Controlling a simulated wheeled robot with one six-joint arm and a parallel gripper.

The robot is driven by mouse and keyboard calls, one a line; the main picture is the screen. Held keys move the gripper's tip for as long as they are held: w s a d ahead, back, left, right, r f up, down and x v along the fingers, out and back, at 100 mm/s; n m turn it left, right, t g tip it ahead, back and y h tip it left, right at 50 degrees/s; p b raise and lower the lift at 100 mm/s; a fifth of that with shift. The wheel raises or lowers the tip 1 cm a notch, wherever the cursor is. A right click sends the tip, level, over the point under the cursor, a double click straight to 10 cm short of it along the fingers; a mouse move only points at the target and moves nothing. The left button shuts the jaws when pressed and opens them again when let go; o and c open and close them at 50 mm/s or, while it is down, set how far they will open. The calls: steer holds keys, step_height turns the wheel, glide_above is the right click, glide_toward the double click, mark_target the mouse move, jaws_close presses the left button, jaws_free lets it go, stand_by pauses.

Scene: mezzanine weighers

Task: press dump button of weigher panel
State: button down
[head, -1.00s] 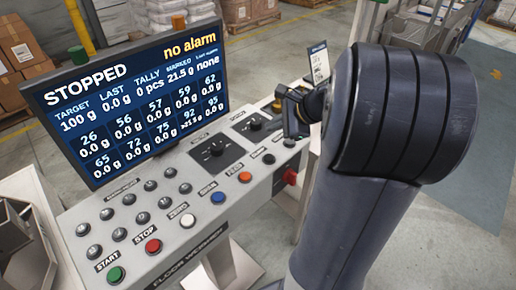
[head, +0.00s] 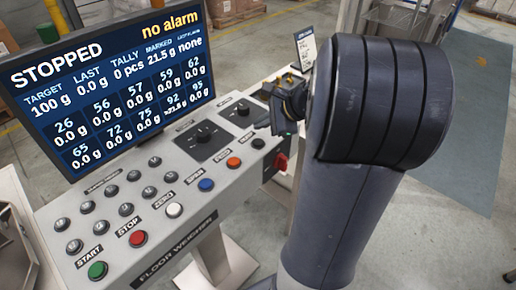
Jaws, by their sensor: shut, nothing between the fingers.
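The weigher panel (head: 160,172) is a light grey sloped console below a large screen (head: 110,75). Its front row holds a green START button (head: 97,270), a red STOP button (head: 138,238), a white ZERO button (head: 174,211), a blue button (head: 206,185), an orange button (head: 233,162) and a black button (head: 258,143). The labels by the last two are too small to read surely, so I cannot tell which is dump. My gripper (head: 283,112) is shut and empty over the panel's right end, beyond the black button. My arm partly hides it.
The screen reads STOPPED and no alarm. Two black dials (head: 205,133) and several small grey knobs (head: 126,209) stand on the panel. A red knob (head: 281,161) sticks out at its right end. A small sign (head: 306,48) stands behind my gripper. Open floor lies right.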

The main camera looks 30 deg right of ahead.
mark_target(262, 143)
steer(key=shift+f+b, duration=0.85)
steer(key=shift+f, duration=0.8)
steer(key=shift+f, duration=0.1)
stand_by(0.6)
steer(key=shift+f, duration=0.3)
steer(key=shift+f+b, duration=0.45)
steer(key=shift+b, duration=0.15)
stand_by(0.4)
steer(key=shift+r, duration=0.1)
steer(key=shift+r+p, duration=0.8)
step_height(262, 143, up, 5)
steer(key=p, duration=0.4)
